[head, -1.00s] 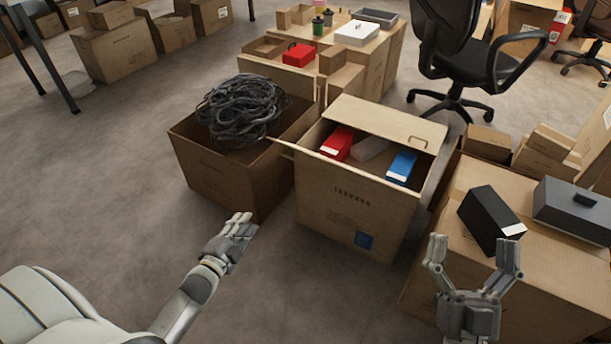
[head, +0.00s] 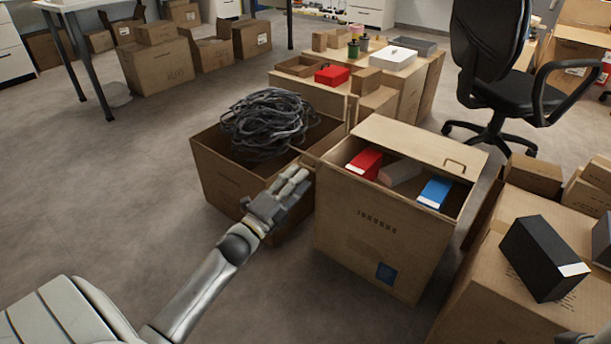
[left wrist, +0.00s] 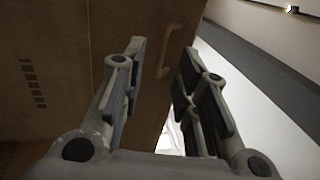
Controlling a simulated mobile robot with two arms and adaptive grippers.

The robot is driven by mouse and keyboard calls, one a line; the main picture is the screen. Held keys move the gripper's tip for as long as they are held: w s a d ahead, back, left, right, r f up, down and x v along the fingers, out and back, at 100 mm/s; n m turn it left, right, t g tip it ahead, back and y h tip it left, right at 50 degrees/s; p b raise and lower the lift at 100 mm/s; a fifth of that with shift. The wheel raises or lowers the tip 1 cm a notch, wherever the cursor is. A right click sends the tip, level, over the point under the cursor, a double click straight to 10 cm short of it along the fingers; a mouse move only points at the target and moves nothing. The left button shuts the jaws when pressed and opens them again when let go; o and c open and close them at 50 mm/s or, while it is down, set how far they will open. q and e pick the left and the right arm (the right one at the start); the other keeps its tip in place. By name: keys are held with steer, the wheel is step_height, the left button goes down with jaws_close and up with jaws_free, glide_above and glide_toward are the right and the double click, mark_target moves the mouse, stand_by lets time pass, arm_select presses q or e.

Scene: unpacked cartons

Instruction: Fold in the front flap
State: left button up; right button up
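The open carton (head: 365,245) stands in the middle of the head view, with printing and a blue label on its front wall. A pale flap (head: 420,145) with a handle mark stands raised along its far side. I cannot make out a separate flap along the near rim. My left gripper (head: 296,180) is beside the carton's left corner; contact is unclear. In the left wrist view its fingers (left wrist: 160,85) are apart and empty before brown cardboard (left wrist: 60,60). Only a sliver of my right gripper shows at bottom right.
Red and blue boxes (head: 434,192) lie inside the carton. A brown box of coiled black cable (head: 268,125) stands close on its left. Another carton (head: 500,295) with a black box (head: 543,258) is on its right.

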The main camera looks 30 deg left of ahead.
arm_select(q)
steer(key=shift+b+x, duration=0.35)
steer(key=shift+x, duration=1.5)
steer(key=shift+c, duration=0.3)
steer(key=shift+f, duration=0.1)
jaws_close()
